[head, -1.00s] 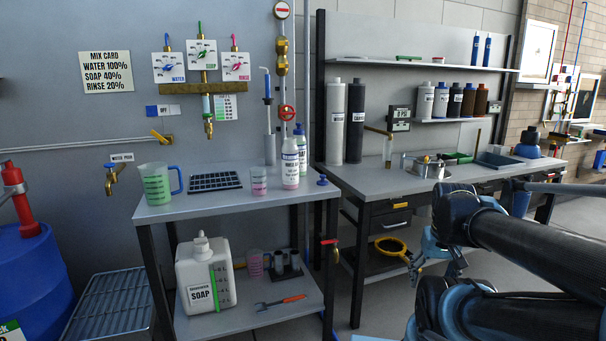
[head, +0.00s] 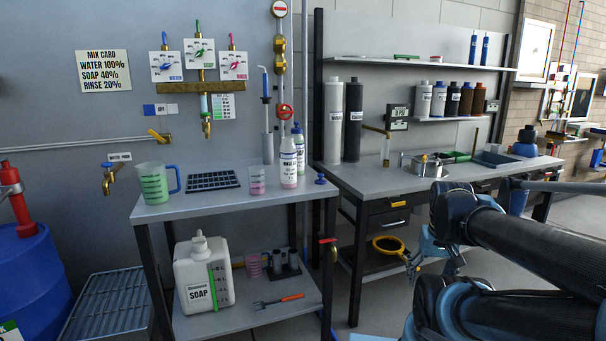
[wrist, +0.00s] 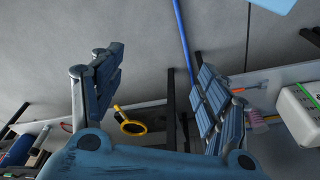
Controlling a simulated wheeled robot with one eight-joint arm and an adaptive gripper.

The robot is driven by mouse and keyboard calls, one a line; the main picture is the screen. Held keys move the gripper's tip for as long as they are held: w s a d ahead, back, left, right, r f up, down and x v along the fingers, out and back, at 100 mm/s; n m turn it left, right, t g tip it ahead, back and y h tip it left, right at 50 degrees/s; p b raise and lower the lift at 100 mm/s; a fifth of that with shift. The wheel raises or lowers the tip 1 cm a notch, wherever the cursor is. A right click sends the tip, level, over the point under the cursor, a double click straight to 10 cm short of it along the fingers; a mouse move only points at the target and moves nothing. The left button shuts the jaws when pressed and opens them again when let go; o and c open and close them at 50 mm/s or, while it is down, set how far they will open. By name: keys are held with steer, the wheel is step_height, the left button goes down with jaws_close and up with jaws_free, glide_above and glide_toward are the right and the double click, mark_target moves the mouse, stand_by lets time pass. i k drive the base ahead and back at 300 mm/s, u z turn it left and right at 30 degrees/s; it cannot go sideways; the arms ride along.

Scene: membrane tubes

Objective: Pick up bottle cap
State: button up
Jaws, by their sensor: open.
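A small blue cap-like piece (head: 320,179) sits at the right end of the near table's top, in the head view. It is too small to tell for certain that it is the bottle cap. A white rinse bottle (head: 288,165) stands upright to its left, with a second bottle close behind it. My gripper (head: 436,262) hangs low at the right, below the benchtop and well away from the blue piece. In the wrist view my gripper (wrist: 157,65) is open, its two fingers wide apart with nothing between them. I cannot make out the blue piece there.
The near table (head: 220,208) also bears a green measuring jug (head: 153,186), a dark rack (head: 213,181) and a pink-marked beaker (head: 257,182). A soap canister (head: 203,278) stands on its lower shelf. A second bench (head: 375,184) stands right; a yellow ring (head: 389,246) lies beneath.

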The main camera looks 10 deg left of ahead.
mark_target(320, 181)
steer(key=z, duration=1.15)
steer(key=k, duration=1)
steer(key=u, duration=1.15)
steer(key=i, duration=1)
steer(key=z, duration=0.1)
